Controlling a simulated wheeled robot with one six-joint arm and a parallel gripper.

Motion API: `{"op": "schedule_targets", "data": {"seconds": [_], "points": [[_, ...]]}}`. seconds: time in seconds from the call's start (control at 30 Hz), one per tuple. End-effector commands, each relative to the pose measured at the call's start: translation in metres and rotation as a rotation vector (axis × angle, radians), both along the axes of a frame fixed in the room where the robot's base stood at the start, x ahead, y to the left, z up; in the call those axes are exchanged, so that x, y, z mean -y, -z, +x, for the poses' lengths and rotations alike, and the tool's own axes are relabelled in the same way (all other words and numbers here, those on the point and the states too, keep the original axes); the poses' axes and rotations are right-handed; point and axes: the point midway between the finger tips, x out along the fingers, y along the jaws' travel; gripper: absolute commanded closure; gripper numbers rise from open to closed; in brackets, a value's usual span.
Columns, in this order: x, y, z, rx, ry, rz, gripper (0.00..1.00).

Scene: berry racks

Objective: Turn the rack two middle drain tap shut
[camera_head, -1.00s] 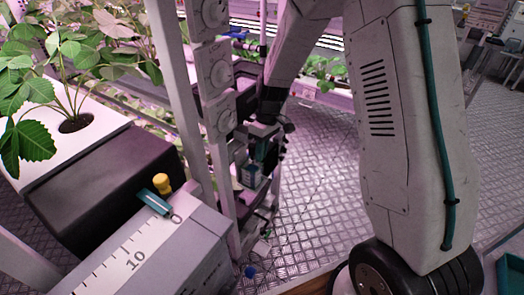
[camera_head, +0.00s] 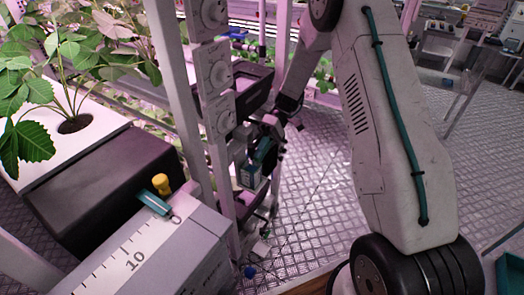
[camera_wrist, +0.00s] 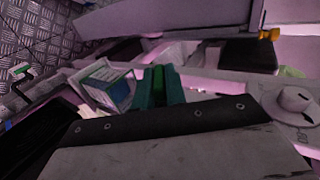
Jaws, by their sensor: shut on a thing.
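My gripper (camera_head: 262,156) is low beside the rack post in the head view, just right of the post and below the round dials.
A pale box with a blue face (camera_wrist: 116,90) sits just left of the fingers. The white post (camera_head: 180,90) carries round dials (camera_head: 219,72). A grey tank with a scale (camera_head: 150,250) and a yellow knob (camera_head: 160,184) stand at front left. The grated floor (camera_head: 320,190) is open at right.

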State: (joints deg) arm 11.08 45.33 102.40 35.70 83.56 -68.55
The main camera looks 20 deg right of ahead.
Motion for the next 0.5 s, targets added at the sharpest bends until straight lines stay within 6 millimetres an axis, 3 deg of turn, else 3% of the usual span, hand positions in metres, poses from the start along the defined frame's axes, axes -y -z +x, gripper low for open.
{"op": "schedule_targets", "data": {"seconds": [0.5], "points": [[0.002,0.0001,0.0015,-0.02,0.001,0.03,1.0]]}}
